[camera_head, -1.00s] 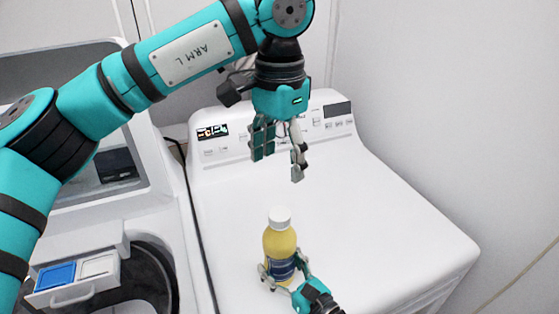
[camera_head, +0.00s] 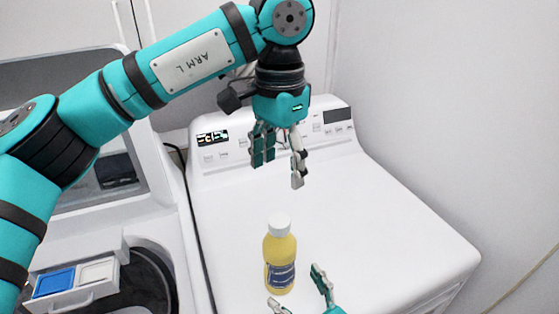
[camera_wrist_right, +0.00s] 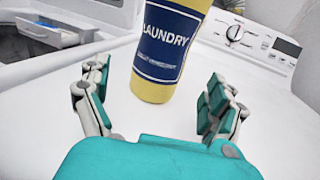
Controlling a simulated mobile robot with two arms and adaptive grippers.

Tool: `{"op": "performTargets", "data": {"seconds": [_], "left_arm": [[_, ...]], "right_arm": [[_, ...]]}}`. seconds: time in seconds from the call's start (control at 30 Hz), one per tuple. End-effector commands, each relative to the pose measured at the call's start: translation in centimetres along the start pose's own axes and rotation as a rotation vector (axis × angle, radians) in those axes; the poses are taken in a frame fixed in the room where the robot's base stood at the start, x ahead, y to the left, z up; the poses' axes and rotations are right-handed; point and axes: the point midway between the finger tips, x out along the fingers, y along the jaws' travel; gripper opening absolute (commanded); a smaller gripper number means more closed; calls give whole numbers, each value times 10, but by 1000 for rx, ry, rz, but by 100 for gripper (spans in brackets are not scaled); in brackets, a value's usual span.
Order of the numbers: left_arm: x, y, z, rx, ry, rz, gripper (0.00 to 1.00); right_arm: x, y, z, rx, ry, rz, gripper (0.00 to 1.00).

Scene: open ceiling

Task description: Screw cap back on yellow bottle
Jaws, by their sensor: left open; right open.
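The yellow bottle (camera_head: 280,262) stands upright on top of the white machine, with a blue label and the white cap (camera_head: 279,225) seated on its neck; whether the cap is tight I cannot tell. In the right wrist view the bottle (camera_wrist_right: 158,89) shows its label reading LAUNDRY, and its top is out of frame. My left gripper (camera_head: 278,170) is open and empty, pointing down above and behind the bottle. My right gripper (camera_head: 297,288) is open just in front of the bottle, and its open fingers also show in the right wrist view (camera_wrist_right: 160,103), apart from the bottle.
The white machine's top (camera_head: 370,220) is clear around the bottle. Its control panel (camera_head: 335,118) rises at the back. A second machine with an open detergent drawer (camera_head: 75,282) stands at the left. A wall (camera_head: 450,90) is at the right.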

Motion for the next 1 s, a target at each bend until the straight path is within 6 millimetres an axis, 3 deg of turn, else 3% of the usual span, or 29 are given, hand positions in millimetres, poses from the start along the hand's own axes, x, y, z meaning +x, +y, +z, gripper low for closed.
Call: {"op": "performTargets", "data": {"seconds": [0.2, 0.4, 0.87, 1.0], "left_arm": [[0, 0, 0, 0, 0, 0, 65], [0, 0, 0, 0, 0, 0, 65], [-1, 0, 0, 0, 0, 0, 65], [-21, 0, 0, 0, 1, 0, 65]], "right_arm": [[-38, 1, -1, 6, 1, -2, 93], [-56, 0, 0, 2, 0, 0, 93], [-60, 0, 1, 0, -1, 1, 93], [-60, 0, 21, 0, -1, 1, 93]]}}
